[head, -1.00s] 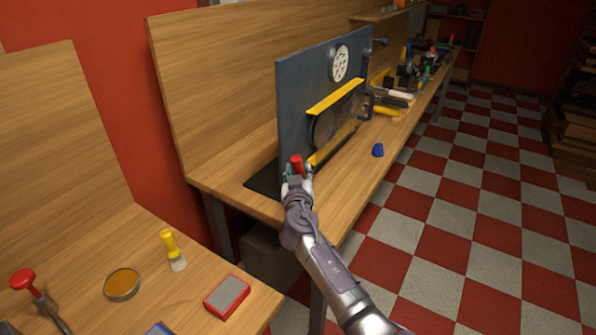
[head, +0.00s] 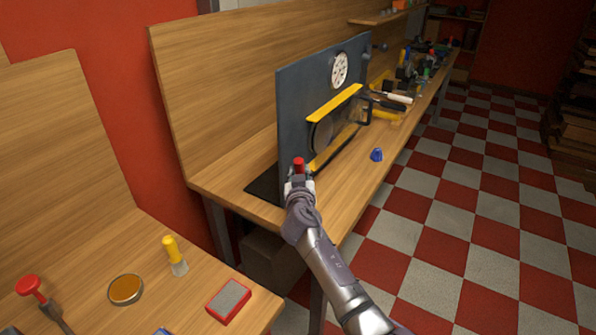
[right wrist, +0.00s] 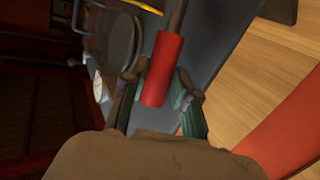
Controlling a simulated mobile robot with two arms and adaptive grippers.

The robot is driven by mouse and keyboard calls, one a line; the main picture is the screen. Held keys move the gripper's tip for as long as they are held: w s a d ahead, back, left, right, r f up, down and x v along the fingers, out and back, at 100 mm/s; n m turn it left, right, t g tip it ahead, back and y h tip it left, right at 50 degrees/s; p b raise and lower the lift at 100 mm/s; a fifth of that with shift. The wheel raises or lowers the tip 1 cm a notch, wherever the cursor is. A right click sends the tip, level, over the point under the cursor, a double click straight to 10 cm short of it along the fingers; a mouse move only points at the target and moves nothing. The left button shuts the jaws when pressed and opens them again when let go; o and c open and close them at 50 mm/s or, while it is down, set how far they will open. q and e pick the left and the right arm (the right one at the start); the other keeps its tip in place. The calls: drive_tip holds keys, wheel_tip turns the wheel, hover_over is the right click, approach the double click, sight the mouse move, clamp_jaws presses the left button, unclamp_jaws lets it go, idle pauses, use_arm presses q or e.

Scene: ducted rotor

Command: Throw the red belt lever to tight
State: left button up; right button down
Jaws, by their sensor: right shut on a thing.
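The red belt lever (head: 299,164) is at the near lower edge of the upright blue-grey panel (head: 292,105). In the right wrist view its red cylindrical grip (right wrist: 163,70) hangs from a dark rod. My right gripper (head: 299,180) is shut on the lever's red grip. In the right wrist view its two fingers (right wrist: 158,100) lie on either side of the grip. The panel carries yellow guard strips (head: 335,102), a dark round wheel (head: 322,133) and a white dial (head: 340,70). My left gripper is out of view.
The panel stands on a long wooden bench (head: 345,175), with a blue object (head: 376,155) in front and several tools farther along. The checkered floor at right is open.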

drive_tip(key=w+g+p, duration=0.1)
drive_tip(key=p, duration=0.1)
drive_tip(key=w+d+r+m+g+p, duration=0.1)
drive_tip(key=p, duration=0.1)
drive_tip(key=shift+w+d+r+p, duration=0.15)
drive_tip(key=shift+d+p, duration=0.1)
drive_tip(key=shift+p, duration=0.15)
drive_tip(key=shift+w+d+f+m+g+y+p, duration=0.2)
drive_tip(key=shift+w+d+m+g+y+p, duration=0.2)
drive_tip(key=shift+g+p, duration=0.2)
drive_tip(key=shift+w+d+f+m+g+y+p, duration=0.2)
drive_tip(key=shift+w+d+m+g+p, duration=0.15)
drive_tip(key=shift+w+g+p, duration=0.25)
drive_tip(key=shift+s, duration=0.1)
drive_tip(key=c, duration=1.2)
unclamp_jaws()
drive_tip(key=v, duration=1.2)
drive_tip(key=shift+r, duration=0.15)
